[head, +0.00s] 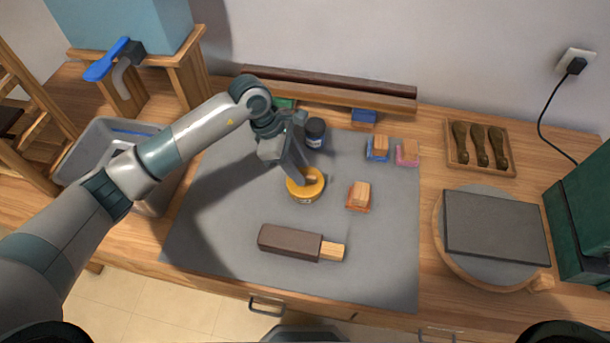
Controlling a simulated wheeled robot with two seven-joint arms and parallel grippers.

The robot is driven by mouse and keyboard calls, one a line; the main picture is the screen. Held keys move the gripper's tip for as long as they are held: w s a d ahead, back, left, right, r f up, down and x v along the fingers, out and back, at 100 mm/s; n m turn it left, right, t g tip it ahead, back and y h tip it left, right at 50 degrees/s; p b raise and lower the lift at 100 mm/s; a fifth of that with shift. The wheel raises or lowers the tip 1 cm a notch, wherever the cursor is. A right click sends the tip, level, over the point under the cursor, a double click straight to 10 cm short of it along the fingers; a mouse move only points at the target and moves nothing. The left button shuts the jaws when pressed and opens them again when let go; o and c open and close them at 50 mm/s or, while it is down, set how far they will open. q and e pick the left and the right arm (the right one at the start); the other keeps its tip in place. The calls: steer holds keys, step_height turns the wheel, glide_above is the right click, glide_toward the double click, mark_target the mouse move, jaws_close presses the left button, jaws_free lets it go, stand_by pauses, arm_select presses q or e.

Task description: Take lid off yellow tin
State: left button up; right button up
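The yellow tin (307,193) stands upright on the grey mat (230,210), near the middle. It is short and round, and its yellow lid appears to be on it. My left gripper (302,178) reaches down from the upper left, with its fingers over the top of the tin. The fingertips overlap the lid in this view. I cannot tell whether they touch or grip it, nor how wide they are apart. My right gripper is not in view.
A dark jar (315,132) stands just behind the gripper. A small wood-topped block (359,196) lies right of the tin, and a brown block with a wooden end (290,243) lies in front. A grey slab (495,228) on a round board is at right. The mat's left part is clear.

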arm_select(q)
steer(key=shift+x, duration=1.15)
jaws_close()
